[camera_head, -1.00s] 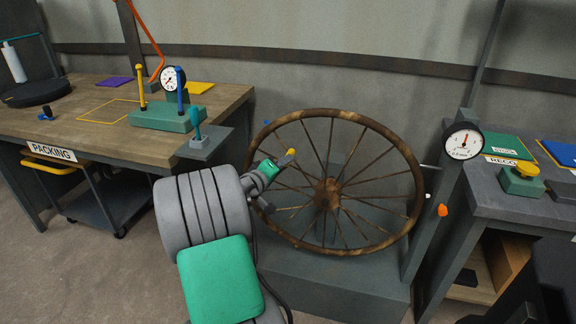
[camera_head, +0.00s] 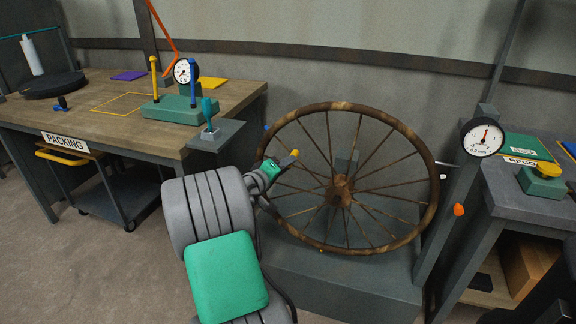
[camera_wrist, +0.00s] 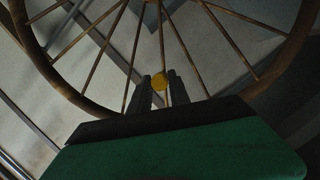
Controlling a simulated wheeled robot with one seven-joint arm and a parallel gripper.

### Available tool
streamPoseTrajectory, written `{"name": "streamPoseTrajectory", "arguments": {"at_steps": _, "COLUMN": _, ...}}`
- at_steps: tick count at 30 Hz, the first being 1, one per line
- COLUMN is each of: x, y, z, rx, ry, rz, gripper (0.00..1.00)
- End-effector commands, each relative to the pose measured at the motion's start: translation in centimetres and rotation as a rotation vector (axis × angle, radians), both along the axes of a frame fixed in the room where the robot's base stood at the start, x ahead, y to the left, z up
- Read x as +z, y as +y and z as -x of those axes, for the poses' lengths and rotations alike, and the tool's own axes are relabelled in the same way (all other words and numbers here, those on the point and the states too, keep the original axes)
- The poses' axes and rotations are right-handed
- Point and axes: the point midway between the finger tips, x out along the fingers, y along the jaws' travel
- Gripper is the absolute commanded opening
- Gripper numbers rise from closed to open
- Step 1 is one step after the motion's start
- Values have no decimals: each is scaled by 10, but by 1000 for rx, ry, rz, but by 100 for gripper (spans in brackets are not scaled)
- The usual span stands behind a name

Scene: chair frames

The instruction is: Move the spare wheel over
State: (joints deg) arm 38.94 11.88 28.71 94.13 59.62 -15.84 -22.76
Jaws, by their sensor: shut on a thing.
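A large rusty spoked wheel (camera_head: 341,106) stands upright and slightly tilted at a grey stand (camera_head: 350,285); it is the only wheel I see.
A dial gauge (camera_head: 484,137) is on the stand's post, right of the wheel. The wooden packing bench (camera_head: 225,95) stands left, with a green fixture (camera_head: 180,111) and a teal-handled tool (camera_head: 207,110). A grey bench (camera_head: 500,190) stands right. Floor is clear at lower left.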

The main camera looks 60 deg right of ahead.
Motion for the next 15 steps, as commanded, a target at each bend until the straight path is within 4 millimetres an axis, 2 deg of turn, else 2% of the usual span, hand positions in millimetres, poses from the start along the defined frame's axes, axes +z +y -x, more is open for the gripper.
{"name": "streamPoseTrajectory", "arguments": {"at_steps": 1, "x": -8, "y": 1, "z": -3, "rx": 2, "ry": 0, "rz": -2, "gripper": 0}}
{"name": "streamPoseTrajectory", "arguments": {"at_steps": 15, "x": -38, "y": 3, "z": -18, "rx": 1, "ry": 3, "rz": -3, "gripper": 0}}
